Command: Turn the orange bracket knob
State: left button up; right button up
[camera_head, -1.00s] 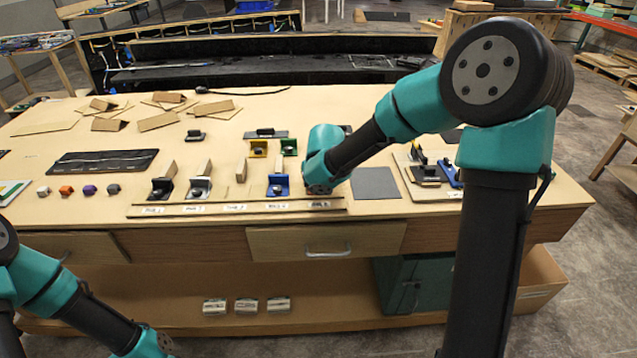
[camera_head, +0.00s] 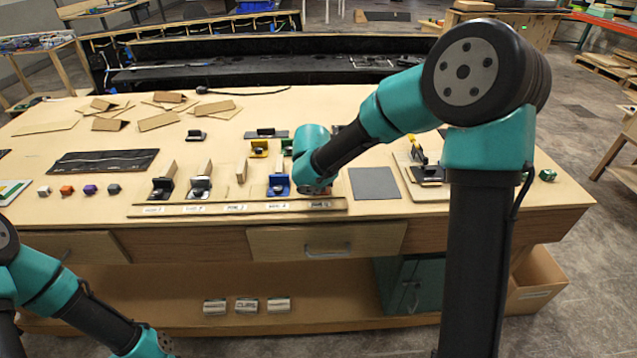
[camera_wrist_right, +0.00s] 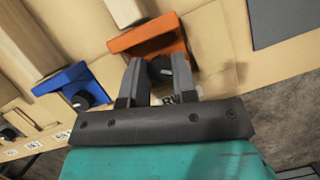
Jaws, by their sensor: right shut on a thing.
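The orange bracket (camera_wrist_right: 148,38) is in the upper middle of the right wrist view, with its dark round knob (camera_wrist_right: 160,70) at its front. My right gripper (camera_wrist_right: 158,64) has its two fingers on either side of this knob and is shut on it. In the head view my right wrist covers the gripper and most of the bracket, at the right end of the bracket row. My left gripper is outside the head view; only part of its arm shows at lower left.
A blue bracket (camera_wrist_right: 64,80) with a dark knob stands close to the left; it also shows in the head view (camera_head: 279,186). A labelled wooden strip (camera_head: 165,211) runs along the front of the row. A grey mat (camera_head: 374,183) lies flat to the right.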

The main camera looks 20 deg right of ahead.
dwell(0.4)
jog(key=o, duration=0.7)
jog(key=shift+c, duration=0.2)
jog(key=shift+r, duration=0.1)
jog(key=v, duration=1.7)
jog(key=shift+r, duration=0.2)
jog(key=shift+o, duration=0.3)
